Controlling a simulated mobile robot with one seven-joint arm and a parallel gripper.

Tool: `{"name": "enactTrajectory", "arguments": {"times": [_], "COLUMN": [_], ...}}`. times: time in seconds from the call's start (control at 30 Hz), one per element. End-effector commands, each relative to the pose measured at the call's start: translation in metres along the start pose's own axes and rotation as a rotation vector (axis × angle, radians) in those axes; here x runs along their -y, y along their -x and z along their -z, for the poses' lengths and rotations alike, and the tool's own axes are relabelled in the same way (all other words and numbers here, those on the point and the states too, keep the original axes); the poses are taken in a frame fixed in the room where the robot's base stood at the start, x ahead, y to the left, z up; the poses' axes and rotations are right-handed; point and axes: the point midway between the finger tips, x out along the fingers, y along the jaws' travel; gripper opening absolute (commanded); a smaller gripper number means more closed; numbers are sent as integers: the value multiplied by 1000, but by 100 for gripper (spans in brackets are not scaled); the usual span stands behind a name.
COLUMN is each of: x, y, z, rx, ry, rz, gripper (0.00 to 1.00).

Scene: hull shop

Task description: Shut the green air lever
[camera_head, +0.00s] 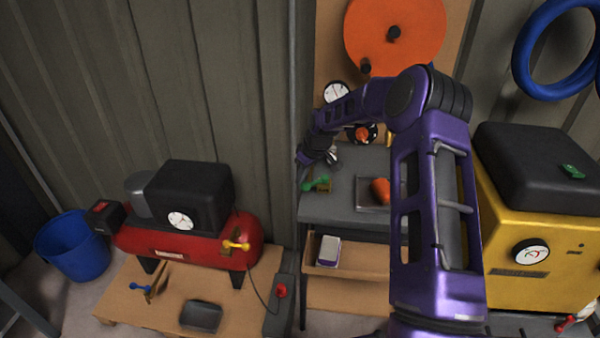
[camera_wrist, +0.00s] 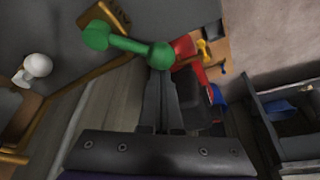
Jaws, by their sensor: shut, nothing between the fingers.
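The green air lever (camera_head: 318,184) is at the left edge of the grey bench (camera_head: 340,205), below my wrist. In the wrist view the green lever (camera_wrist: 130,46) shows as a bar with a round knob at each end. A tan or brass-coloured piece (camera_wrist: 102,14) is beside it. My gripper (camera_wrist: 162,72) is shut and empty. Its fingertips overlap the lower edge of the lever's right knob; I cannot tell whether they touch it. In the head view the fingers are too small to make out clearly.
An orange-red object (camera_head: 381,190) is on the bench. A red compressor (camera_head: 185,252) with a yellow lever (camera_head: 236,245) stands left, near a blue lever (camera_head: 140,287). A yellow machine (camera_head: 545,235) stands right. A pale knob (camera_wrist: 37,66) is left of my fingers.

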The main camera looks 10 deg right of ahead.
Motion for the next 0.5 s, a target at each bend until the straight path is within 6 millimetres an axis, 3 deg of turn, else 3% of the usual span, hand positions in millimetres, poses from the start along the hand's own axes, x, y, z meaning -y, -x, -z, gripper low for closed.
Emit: {"name": "enactTrajectory", "arguments": {"times": [0.5], "x": [8], "y": [12], "z": [-36], "rx": [2], "ry": [453], "rz": [169], "gripper": [0]}}
